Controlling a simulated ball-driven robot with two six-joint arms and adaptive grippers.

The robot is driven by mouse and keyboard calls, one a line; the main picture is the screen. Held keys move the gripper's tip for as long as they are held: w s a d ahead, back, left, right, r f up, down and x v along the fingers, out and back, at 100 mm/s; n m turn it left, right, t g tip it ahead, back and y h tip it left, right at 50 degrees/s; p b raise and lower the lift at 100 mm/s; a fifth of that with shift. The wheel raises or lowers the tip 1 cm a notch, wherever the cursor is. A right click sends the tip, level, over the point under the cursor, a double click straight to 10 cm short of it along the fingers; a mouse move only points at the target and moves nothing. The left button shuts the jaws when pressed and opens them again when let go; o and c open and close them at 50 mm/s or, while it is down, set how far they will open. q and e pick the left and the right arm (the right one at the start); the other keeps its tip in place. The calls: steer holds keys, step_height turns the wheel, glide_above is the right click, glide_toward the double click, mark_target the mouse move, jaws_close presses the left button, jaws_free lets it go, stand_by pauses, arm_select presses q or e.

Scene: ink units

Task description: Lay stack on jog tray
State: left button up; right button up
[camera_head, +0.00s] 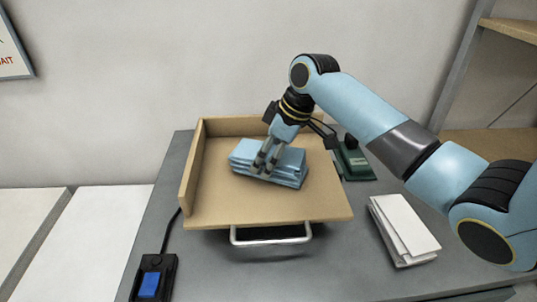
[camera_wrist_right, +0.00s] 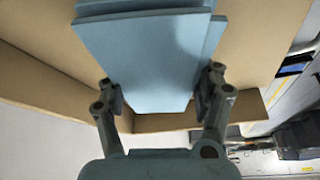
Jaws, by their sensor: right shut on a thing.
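The stack (camera_head: 287,170) is a pile of light blue sheets with slightly uneven edges. My right gripper (camera_head: 264,166) is shut on it from above. In the right wrist view, the gripper (camera_wrist_right: 162,92) has one finger on each side of the stack (camera_wrist_right: 150,55). The jog tray (camera_head: 215,195) is a tan board with a low wall at its left and back. The stack is over the middle of the tray, at or close to its surface; I cannot tell whether it touches. My left gripper is not in view.
A metal handle (camera_head: 270,240) sticks out below the tray's front edge. A white stack (camera_head: 404,230) lies on the grey table to the right. A green device (camera_head: 354,162) stands behind it. A black box with a blue button (camera_head: 150,284) is at the front left.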

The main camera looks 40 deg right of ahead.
steer(key=o, duration=1.1)
steer(key=shift+f, duration=0.1)
steer(key=o, duration=0.5)
steer(key=shift+c, duration=0.2)
steer(key=v, duration=1.2)
